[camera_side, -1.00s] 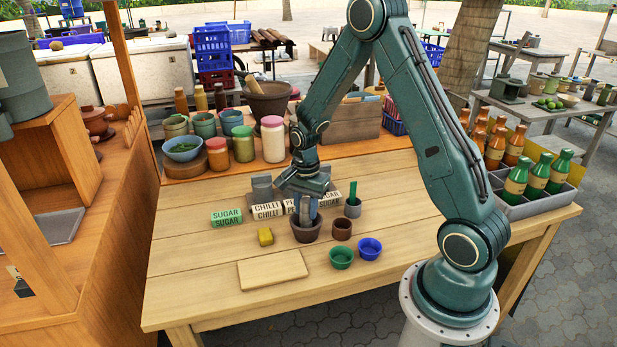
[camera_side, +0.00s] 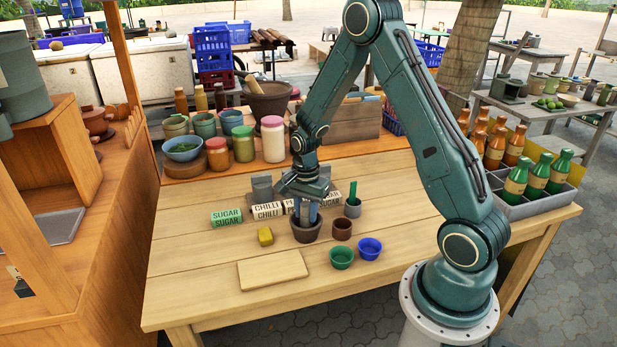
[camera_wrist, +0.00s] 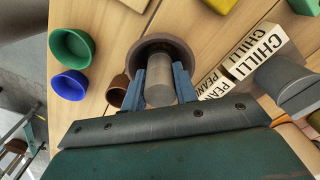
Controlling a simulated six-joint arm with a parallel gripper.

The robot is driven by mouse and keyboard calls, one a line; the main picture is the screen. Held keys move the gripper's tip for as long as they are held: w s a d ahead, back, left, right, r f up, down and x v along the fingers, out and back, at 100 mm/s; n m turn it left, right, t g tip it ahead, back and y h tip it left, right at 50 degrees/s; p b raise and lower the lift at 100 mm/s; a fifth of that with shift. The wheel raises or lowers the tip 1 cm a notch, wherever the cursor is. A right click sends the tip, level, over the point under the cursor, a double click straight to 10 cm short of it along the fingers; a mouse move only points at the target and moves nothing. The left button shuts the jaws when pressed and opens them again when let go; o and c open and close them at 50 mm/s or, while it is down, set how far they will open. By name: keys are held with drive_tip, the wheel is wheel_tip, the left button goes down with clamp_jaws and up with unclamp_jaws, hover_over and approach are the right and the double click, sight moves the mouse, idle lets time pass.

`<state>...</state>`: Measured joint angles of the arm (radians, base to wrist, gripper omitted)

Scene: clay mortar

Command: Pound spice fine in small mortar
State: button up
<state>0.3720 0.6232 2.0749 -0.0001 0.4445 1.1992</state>
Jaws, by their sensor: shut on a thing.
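The small brown clay mortar (camera_side: 306,231) stands on the wooden table, and it also shows in the wrist view (camera_wrist: 164,44). My gripper (camera_side: 308,208) is right above it, pointing down. In the wrist view my gripper's blue fingers (camera_wrist: 159,86) are shut on a grey-tan pestle (camera_wrist: 159,93), one finger on each side. The pestle's lower end reaches into the mortar. The spice inside is hidden by the pestle and fingers, so I cannot tell how fine it is.
A small brown cup (camera_side: 342,229), a green bowl (camera_side: 341,258) and a blue bowl (camera_side: 369,248) stand right of the mortar. A yellow block (camera_side: 265,236) is left. Labelled blocks (camera_side: 267,211) and a grey cup with a green handle (camera_side: 352,208) stand behind. A board (camera_side: 272,270) lies in front.

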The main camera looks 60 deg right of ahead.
drive_tip(key=shift+r, duration=1)
drive_tip(key=shift+r, duration=0.1)
drive_tip(key=shift+r, duration=4.5)
drive_tip(key=shift+f, duration=1.05)
drive_tip(key=shift+f, duration=0.2)
drive_tip(key=shift+f, duration=3.25)
drive_tip(key=shift+f, duration=0.3)
drive_tip(key=shift+f, duration=0.85)
